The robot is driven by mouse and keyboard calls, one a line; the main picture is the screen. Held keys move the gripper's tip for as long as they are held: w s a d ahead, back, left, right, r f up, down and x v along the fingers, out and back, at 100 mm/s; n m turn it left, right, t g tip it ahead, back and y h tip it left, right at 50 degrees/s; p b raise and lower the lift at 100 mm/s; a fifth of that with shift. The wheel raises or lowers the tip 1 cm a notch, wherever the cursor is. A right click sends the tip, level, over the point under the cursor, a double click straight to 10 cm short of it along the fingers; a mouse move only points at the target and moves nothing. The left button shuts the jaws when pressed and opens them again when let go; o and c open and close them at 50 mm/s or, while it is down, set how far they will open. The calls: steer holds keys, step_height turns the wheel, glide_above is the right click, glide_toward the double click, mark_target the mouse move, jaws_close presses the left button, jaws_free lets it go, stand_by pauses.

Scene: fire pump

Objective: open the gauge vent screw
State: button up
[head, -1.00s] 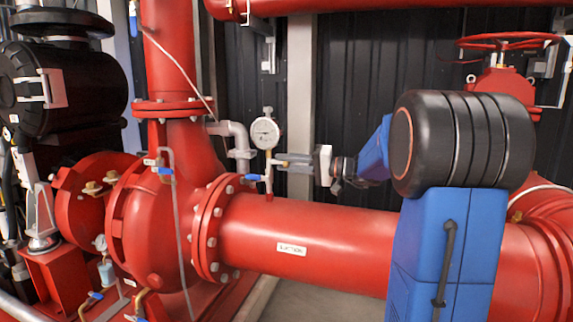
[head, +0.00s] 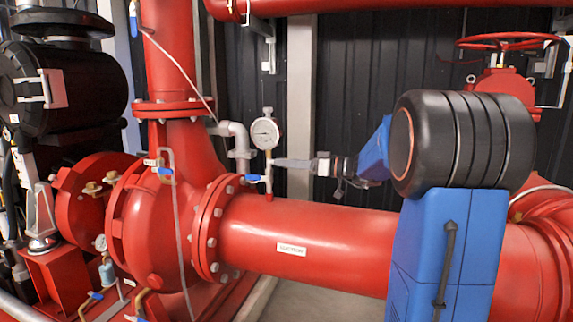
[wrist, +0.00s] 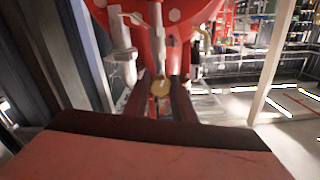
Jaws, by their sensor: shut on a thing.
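The pressure gauge (head: 265,133) has a round white dial and stands upright on a thin riser above the red suction pipe (head: 300,240). My gripper (head: 274,162) reaches in from the right, level, with its fingertips at the riser just below the dial. In the wrist view, a small round brass-coloured vent screw (wrist: 160,88) sits between the two dark fingers, which are shut on it. In the head view the screw is hidden by the fingertips.
The red pump casing (head: 150,230) and its bolted flange (head: 209,230) are left of the gauge. A grey elbow pipe (head: 238,140) stands close behind the gauge on its left. A pale post (head: 301,90) rises behind my gripper.

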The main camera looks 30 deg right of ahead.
steer(key=shift+f+n, duration=0.1)
steer(key=shift+n, duration=1.5)
steer(key=o, duration=1.1)
steer(key=shift+c, duration=0.2)
steer(key=v, duration=1.7)
steer(key=shift+s, duration=0.2)
steer(key=shift+d, duration=0.15)
